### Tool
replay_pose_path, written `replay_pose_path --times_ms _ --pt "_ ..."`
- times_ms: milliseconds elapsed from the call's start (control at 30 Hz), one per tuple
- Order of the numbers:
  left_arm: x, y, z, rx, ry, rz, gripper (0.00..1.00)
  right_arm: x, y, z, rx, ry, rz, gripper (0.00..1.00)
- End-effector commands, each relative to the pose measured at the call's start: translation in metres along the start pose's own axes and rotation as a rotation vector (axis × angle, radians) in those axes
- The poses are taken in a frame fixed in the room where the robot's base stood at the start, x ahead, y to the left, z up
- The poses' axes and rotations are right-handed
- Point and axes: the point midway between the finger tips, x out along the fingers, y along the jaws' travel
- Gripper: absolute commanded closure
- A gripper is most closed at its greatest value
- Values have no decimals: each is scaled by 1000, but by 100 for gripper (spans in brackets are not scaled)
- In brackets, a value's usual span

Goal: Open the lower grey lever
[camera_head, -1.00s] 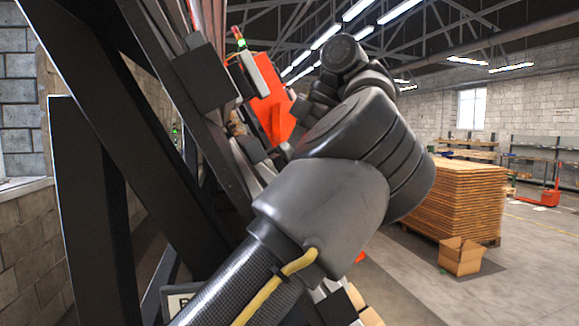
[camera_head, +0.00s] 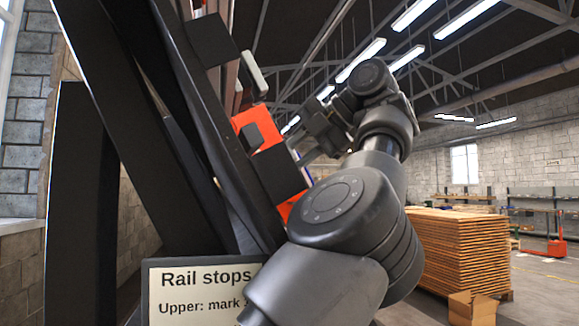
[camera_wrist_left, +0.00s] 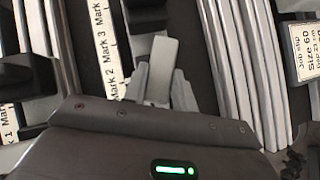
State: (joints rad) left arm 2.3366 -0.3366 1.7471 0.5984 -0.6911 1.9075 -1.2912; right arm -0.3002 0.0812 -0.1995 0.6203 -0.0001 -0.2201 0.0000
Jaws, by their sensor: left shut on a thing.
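In the left wrist view a flat light-grey lever (camera_wrist_left: 160,69) stands up between the fingers of my left gripper (camera_wrist_left: 158,90). The gripper is shut on it, beside a scale strip (camera_wrist_left: 108,48) with Mark 2 and Mark 3 printed on it. In the head view my left arm reaches up from the bottom to the rail frame; its fingertips are hard to make out there. Another light-grey lever-like piece (camera_head: 253,72) shows higher on the frame, above an orange block (camera_head: 258,128). My right gripper is not in view.
Dark slanted frame beams (camera_head: 150,130) fill the left. A sign (camera_head: 200,290) reads "Rail stops" and "Upper: mark", its rest hidden by my arm. A job slip (camera_wrist_left: 303,48) is at the wrist view's right. A board stack (camera_head: 455,250) and carton (camera_head: 472,307) stand on the right.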

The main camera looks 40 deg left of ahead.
Motion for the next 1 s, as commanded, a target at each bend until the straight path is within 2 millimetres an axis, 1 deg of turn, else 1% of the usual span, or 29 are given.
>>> replay_pose_path --times_ms 33,200,667,700,833,867,1000 --pt "0 0 0 -13 -3 16 96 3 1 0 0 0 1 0" --pt "-1 0 0 -41 -3 38 96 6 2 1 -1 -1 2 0" --pt "-2 1 0 -51 -4 47 95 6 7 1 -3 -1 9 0" --pt "-2 1 0 -51 -4 47 70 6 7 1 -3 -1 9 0" --pt "-1 1 0 -51 -3 45 53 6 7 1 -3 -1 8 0" --pt "-1 1 0 -51 -3 45 51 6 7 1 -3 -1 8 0" --pt "-1 0 0 -50 -1 43 51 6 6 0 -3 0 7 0"
